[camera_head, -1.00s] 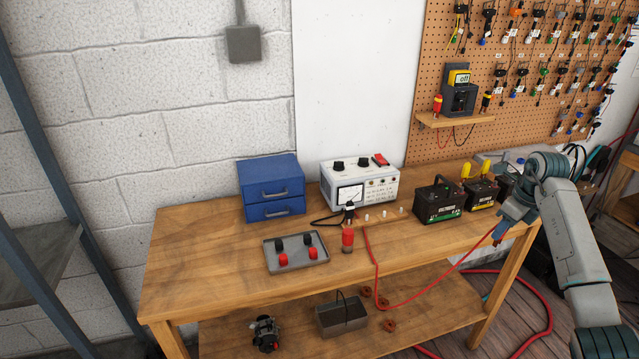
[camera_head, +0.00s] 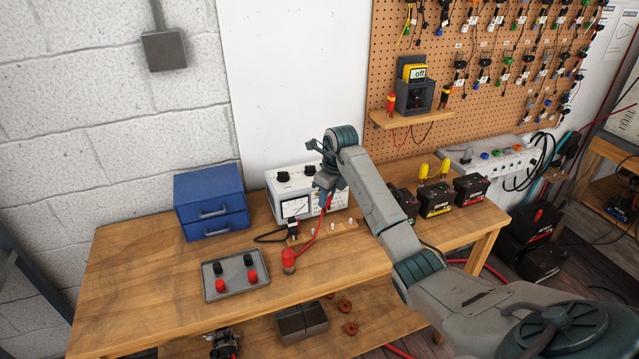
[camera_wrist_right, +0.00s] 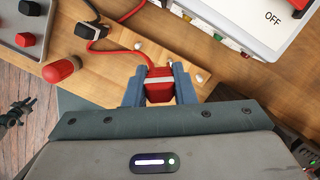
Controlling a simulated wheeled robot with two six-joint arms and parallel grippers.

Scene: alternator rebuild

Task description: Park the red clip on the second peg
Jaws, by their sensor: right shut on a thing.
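My right gripper (camera_head: 325,196) is shut on the red clip (camera_wrist_right: 159,86), which sits between the blue fingers in the right wrist view. A red cable trails from the clip. The gripper is above the back of the bench, in front of the white meter (camera_head: 281,206). Below it is a wooden strip (camera_head: 323,236) with white pegs (camera_head: 332,227). A black clip (camera_head: 293,229) sits at the strip's left end and also shows in the wrist view (camera_wrist_right: 91,31). In the wrist view one peg (camera_wrist_right: 197,78) shows right of the fingers. My left gripper is not in view.
A red cylinder (camera_head: 288,261) stands in front of the strip. A grey tray (camera_head: 238,290) with red and black knobs is to its left. Blue drawers (camera_head: 210,203) stand behind. Batteries (camera_head: 436,200) stand at the right. The bench's left front (camera_head: 150,310) is clear.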

